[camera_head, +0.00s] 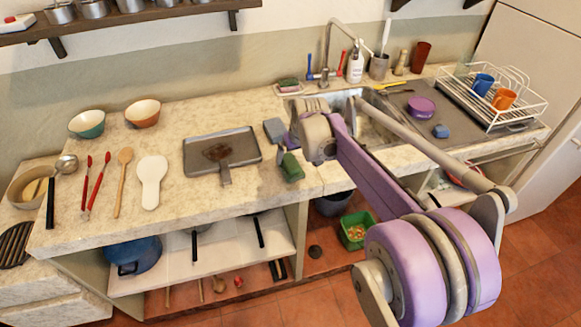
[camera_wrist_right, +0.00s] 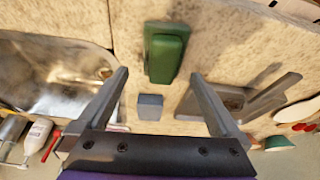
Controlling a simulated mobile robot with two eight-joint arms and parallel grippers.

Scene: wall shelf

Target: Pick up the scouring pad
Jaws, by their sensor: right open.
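The green pad, which looks like the scouring pad (camera_head: 291,167), lies on the stone counter left of the sink, near its front edge. It also shows in the right wrist view (camera_wrist_right: 165,50), just beyond my fingertips. My right gripper (camera_wrist_right: 160,75) is open and empty above the counter, pointing down, its fingers apart and not touching the pad. In the head view the right gripper (camera_head: 290,144) is partly hidden by its own wrist. A small grey-blue block (camera_head: 274,130) lies behind the pad; in the wrist view this block (camera_wrist_right: 150,106) shows between the fingers. My left gripper is not in view.
A grey tray (camera_head: 196,161) with a dark stain lies to the left. The sink (camera_head: 374,134) and its tap (camera_head: 325,60) are to the right. A sponge dish (camera_head: 289,86) stands at the back. A wire dish rack (camera_head: 520,106) stands at the far right.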

